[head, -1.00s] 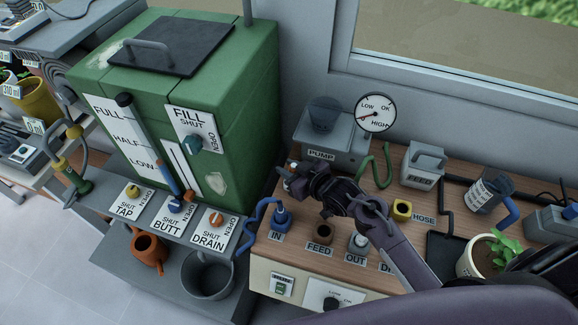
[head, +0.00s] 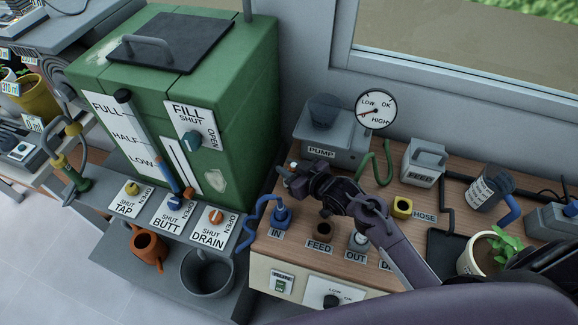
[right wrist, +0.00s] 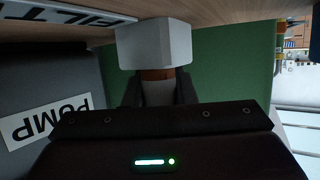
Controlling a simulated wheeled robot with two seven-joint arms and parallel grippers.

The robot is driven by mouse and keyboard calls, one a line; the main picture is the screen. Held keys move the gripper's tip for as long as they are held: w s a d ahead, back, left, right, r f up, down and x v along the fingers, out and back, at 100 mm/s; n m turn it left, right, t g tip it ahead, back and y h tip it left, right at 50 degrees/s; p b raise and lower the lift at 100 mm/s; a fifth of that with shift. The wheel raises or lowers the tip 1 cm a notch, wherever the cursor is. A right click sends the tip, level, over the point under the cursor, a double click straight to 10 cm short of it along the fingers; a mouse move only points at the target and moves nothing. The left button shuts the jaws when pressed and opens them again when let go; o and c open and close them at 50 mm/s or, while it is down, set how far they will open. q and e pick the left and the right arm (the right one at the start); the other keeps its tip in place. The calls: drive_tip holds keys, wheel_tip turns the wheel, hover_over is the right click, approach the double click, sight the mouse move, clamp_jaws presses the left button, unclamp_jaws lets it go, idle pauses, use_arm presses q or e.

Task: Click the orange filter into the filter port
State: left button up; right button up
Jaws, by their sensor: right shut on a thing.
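My right gripper (head: 287,173) is over the back left of the wooden bench, beside the pump. In the right wrist view its fingers (right wrist: 158,92) are shut on an orange-brown part, the orange filter (right wrist: 156,74), of which only a narrow band shows. A pale grey block (right wrist: 154,43) meets the filter on the bench side, next to a partly cut-off label (right wrist: 70,14) beginning "FILT". The block looks like the filter port, but I cannot tell how far the filter sits in it. In the head view the gripper hides the filter. My left gripper is not in view.
The grey pump (head: 327,140) and its gauge (head: 376,109) stand behind the gripper. The green tank (head: 190,95) is to the left. A blue hose fitting (head: 281,215), the FEED socket (head: 322,231) and a yellow HOSE socket (head: 402,207) are on the bench.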

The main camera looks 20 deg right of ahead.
drive_tip(key=o, duration=1)
drive_tip(key=shift+o, duration=0.2)
